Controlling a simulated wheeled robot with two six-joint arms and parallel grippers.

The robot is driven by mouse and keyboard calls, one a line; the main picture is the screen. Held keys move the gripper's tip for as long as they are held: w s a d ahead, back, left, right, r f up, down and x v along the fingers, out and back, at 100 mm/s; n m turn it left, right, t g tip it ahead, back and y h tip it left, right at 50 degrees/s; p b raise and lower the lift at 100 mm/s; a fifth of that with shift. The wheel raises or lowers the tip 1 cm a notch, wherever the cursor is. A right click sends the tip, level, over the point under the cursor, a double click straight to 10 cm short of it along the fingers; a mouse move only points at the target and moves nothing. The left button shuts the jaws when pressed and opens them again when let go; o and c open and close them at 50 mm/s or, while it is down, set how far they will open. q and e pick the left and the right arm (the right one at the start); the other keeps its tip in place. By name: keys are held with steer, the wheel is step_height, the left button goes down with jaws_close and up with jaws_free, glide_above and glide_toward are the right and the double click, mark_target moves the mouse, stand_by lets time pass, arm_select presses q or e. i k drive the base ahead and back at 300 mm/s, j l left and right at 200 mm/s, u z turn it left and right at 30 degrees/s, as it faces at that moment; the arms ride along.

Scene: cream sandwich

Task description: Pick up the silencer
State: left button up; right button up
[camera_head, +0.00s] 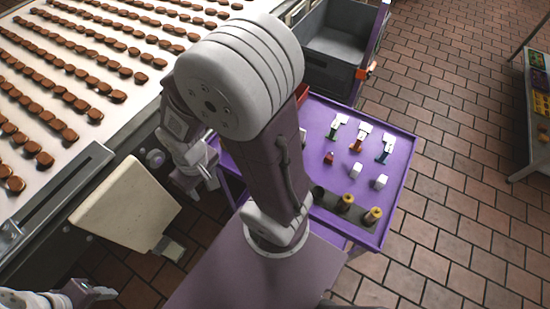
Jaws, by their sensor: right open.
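Brass-coloured cylinders, possibly the silencers, stand in a dark holder (330,207) at the near edge of the purple cart. One cylinder (346,202) is in the middle and another (372,216) at the right end. I cannot tell which thing is the silencer. My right arm rises from the centre and bends down to the left. My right gripper (203,172) is open, beside the cart's left edge and well left of the cylinders; its fingertips are hard to make out. My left gripper (85,290) shows partly at the bottom left, its jaws unclear.
The purple cart (390,205) also carries several small white, red, green and blue parts. A conveyor (60,35) with rows of brown biscuits fills the upper left. A beige panel (125,208) juts out below it. A grey crate (340,45) stands behind.

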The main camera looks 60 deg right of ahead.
mark_target(376, 213)
steer(key=k+l+z, duration=0.15)
steer(key=k, duration=0.35)
steer(key=k+l+z, duration=0.15)
steer(key=k, duration=0.35)
steer(key=k+l+z, duration=0.15)
steer(key=k+l, duration=0.2)
steer(key=k+l+z, duration=0.1)
steer(key=k+l, duration=0.2)
steer(key=k, duration=0.25)
